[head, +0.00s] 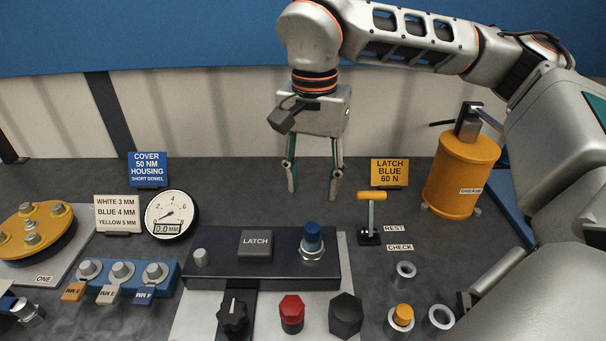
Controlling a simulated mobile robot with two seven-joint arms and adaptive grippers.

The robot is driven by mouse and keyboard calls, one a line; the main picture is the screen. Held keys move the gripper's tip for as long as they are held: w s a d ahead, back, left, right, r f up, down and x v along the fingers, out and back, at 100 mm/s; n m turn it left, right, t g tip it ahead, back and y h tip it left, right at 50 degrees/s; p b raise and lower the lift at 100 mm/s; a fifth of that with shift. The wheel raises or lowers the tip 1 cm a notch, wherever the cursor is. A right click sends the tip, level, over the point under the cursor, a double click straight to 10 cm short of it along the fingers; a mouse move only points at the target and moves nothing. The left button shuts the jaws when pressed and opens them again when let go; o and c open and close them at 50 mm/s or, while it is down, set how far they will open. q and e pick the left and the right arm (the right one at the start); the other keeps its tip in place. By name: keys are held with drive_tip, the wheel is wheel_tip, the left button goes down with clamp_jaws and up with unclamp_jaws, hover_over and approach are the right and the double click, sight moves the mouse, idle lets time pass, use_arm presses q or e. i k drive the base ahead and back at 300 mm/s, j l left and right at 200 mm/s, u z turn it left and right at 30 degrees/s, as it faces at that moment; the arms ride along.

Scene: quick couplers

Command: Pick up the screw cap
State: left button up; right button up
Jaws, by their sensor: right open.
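No label marks the screw cap. A large black hexagonal cap-like piece (345,315) stands at the front of the pale plate. A red cap-like piece (291,312) on a dark base stands just left of it. I cannot tell which of the two is the screw cap. My right gripper (313,194) points down, open and empty, with its two fingers apart. It hangs behind and above the dark coupler block (205,275), well away from both pieces. My left gripper is not in view.
The block carries a LATCH button (256,244) and a blue-topped coupler (312,240). A black knob (232,316) stands in front. A yellow-handled lever (371,212) and a yellow grease canister (460,175) stand right. A dial gauge (171,214) stands left.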

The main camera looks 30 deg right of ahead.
sight(346, 316)
drive_tip(key=k+j, duration=0.8)
drive_tip(key=k, duration=0.05)
